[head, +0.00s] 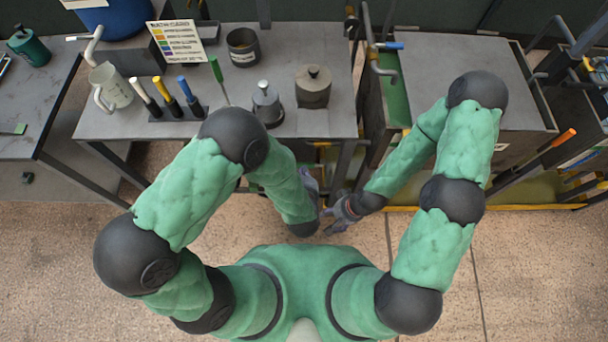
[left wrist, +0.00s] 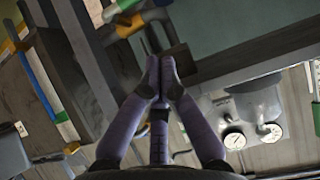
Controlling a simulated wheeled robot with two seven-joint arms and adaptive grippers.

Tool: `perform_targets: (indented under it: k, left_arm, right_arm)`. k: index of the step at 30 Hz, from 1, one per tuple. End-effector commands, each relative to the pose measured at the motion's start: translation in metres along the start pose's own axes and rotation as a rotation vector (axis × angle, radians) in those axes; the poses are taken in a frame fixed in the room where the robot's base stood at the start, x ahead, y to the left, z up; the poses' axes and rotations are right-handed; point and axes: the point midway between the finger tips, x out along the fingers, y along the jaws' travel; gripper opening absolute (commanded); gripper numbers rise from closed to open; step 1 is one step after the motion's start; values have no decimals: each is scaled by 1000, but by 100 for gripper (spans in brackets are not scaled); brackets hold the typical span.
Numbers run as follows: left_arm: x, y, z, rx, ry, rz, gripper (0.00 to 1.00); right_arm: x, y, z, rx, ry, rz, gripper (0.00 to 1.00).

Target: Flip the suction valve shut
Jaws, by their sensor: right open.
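A blue-handled lever (head: 388,46) sits on a grey pipe at the top middle of the head view, between the two benches. I cannot tell for sure whether it is the suction valve. My left gripper (head: 311,182) is below the bench front, well away from the lever, and partly hidden by its own arm. In the left wrist view its fingertips (left wrist: 161,68) meet, with nothing clearly held between them. My right gripper (head: 335,217) is open and empty, slightly lower and to the right of the left one.
The middle bench (head: 220,130) holds a kettle-like pot (head: 313,86), a smaller pot (head: 267,103), a dark cup (head: 242,46), a jug (head: 108,86) and a marker rack (head: 175,110). The left wrist view shows two gauges (left wrist: 235,140). The floor in front is clear.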

Motion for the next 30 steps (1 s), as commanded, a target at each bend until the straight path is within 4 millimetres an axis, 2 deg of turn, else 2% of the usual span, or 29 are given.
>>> perform_targets:
  k: [1, 6, 10, 12, 19, 30]
  left_arm:
    - [12, -1, 3, -3, -1, -4, 0]
    - [44, -1, 3, -2, 0, -3, 0]
    - [67, -1, 3, 0, -1, -2, 0]
    - [75, -1, 12, 2, -3, -1, 0]
    - [91, 0, 27, 2, 0, 0, 0]
    - [94, 0, 29, 1, 0, 0, 0]
  right_arm:
    - [6, 2, 0, 0, 0, 0, 64]
    - [16, 6, 0, 0, 0, 0, 64]
    - [23, 8, -1, 0, 0, 0, 64]
    - [28, 10, -1, 0, 0, 0, 64]
    - [36, 13, -1, 0, 0, 0, 64]
    - [37, 13, -1, 0, 0, 0, 64]
